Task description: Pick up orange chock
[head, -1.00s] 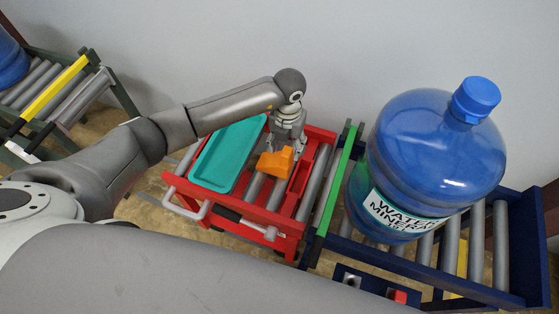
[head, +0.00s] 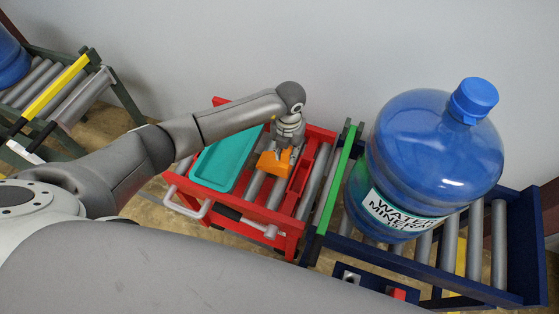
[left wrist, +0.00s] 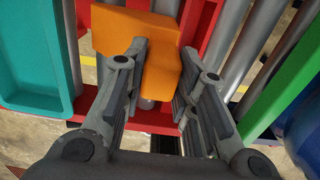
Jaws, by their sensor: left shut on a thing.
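The orange chock (head: 272,166) sits on the red roller cart, beside the teal tray. My left gripper (head: 284,154) reaches down on it from above. In the left wrist view the chock (left wrist: 120,30) shows between the two dark fingers of the left gripper (left wrist: 163,52), which is shut on its narrower part. The wider part of the chock sticks out to the left past one finger. I cannot tell whether the chock is clear of the cart. My right gripper is not in view.
The teal tray (head: 222,162) lies on the left of the red cart (head: 287,226). A green bar (head: 333,190) separates the cart from a blue conveyor (head: 521,250) holding a large blue water jug (head: 430,150). Another conveyor with a yellow bar (head: 55,88) stands at far left.

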